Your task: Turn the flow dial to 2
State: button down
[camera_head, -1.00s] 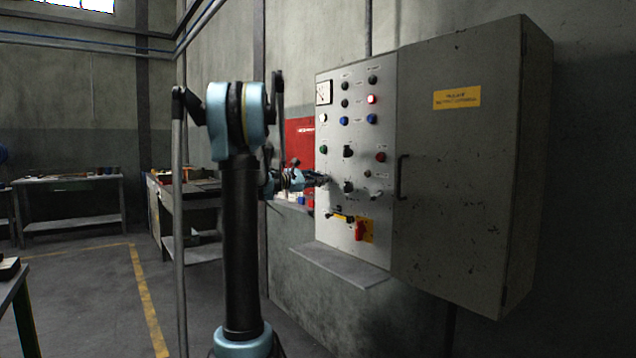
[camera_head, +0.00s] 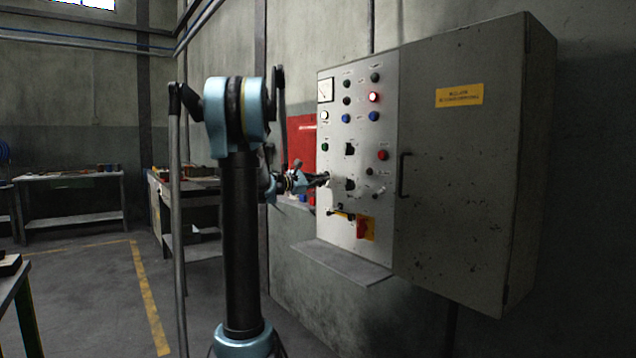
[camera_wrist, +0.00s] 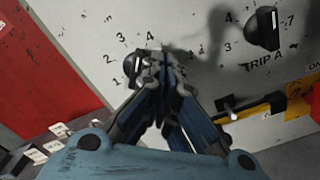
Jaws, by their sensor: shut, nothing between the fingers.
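In the wrist view a black dial (camera_wrist: 132,67) sits on the grey panel with the numbers 1, 2, 3 and 4 around its left and upper side. Its right part is hidden behind my fingers, and its setting cannot be read surely. My gripper (camera_wrist: 166,58) is shut and empty, with its tips at the right side of the dial; whether they touch it is unclear. In the head view my gripper (camera_head: 325,179) reaches the left edge of the control panel (camera_head: 337,240), and the dial is largely hidden there.
Another black dial, marked TRIP A (camera_wrist: 264,28), is to the right. Below it is a yellow plate with a black handle (camera_wrist: 250,105). A red switch (camera_head: 362,228) sits lower on the panel, above a grey shelf (camera_head: 345,266). A red board (camera_head: 301,140) is on the wall behind.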

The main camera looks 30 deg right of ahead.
jog(key=a, duration=0.8)
jog(key=shift+s, duration=0.35)
dwell(0.4)
